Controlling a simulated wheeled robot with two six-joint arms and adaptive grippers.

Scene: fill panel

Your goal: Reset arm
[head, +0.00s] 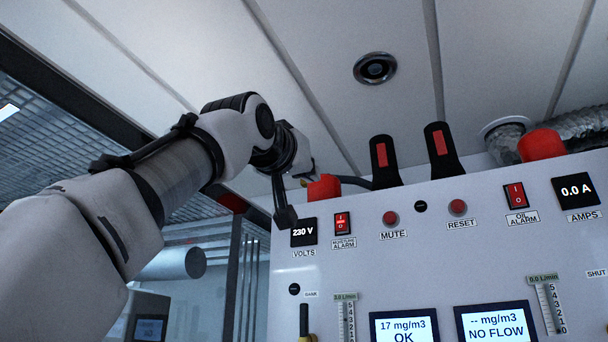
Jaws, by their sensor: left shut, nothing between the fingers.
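My left arm comes in from the left and bends down at the wrist. My left gripper (286,216) is dark, points down and is shut with nothing in it. In the picture it sits at the upper left edge of the white control panel (400,262), just left of the 230 V volts display (304,232). I cannot tell if it touches the panel. The red mute button (390,218) and red reset button (457,207) are to its right, apart from it. My right gripper is not in view.
Two black handles with red inserts (381,160) (440,147) stand on the panel top. A red cap (323,187) is close to my left wrist. Another red cap (541,144) and a silver duct (585,126) are at the right. The ceiling (330,40) is close above.

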